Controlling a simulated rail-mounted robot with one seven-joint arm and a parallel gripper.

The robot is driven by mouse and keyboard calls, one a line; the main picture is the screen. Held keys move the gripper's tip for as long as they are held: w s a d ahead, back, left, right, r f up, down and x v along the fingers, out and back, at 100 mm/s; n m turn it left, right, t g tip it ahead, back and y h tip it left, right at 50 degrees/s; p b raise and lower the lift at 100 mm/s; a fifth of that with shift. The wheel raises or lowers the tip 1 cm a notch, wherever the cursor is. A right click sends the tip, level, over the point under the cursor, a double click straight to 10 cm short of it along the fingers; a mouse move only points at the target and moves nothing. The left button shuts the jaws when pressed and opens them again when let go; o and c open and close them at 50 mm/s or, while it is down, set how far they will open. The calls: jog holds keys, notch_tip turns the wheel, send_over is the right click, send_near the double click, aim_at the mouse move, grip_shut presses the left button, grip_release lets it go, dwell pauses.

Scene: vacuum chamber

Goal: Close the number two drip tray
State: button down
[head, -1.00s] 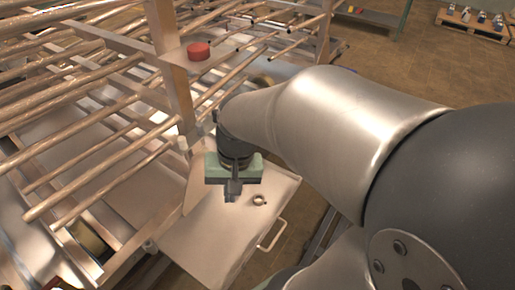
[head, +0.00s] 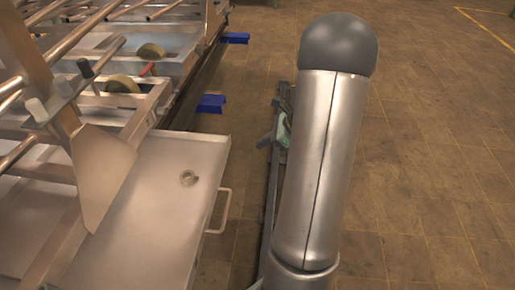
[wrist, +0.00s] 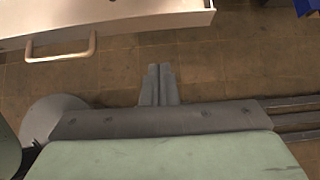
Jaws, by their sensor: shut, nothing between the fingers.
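A flat metal drip tray (head: 145,200) sticks out from the rack in the head view, pulled out toward the right. Its bar handle (head: 221,211) is on the right edge; no number is readable. The tray's front edge (wrist: 120,18) and handle (wrist: 62,54) also show at the top of the wrist view. My gripper (wrist: 160,74) is shut and empty, over floor and apart from the handle, which is up and left of the fingertips. In the head view my arm hides most of the gripper.
The rack of metal tubes and frames (head: 105,150) fills the left of the head view, with wheels in it. Blue blocks (head: 210,103) stand at floor level by the rack. The tiled floor (head: 440,170) on the right is clear.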

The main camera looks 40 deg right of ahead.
aim_at(225, 157)
jog(key=shift+w+a+f+b, duration=0.45)
jog(key=shift+w+a+f, duration=0.55)
jog(key=shift+w+a, duration=0.2)
jog(key=shift+w+a+f+b, duration=0.5)
jog(key=shift+w+a+f, duration=0.45)
jog(key=shift+w+a, duration=0.25)
jog(key=shift+w+a+f+b, duration=0.45)
jog(key=shift+w+a+f, duration=0.6)
jog(key=shift+a, duration=0.2)
jog(key=shift+w+a, duration=0.1)
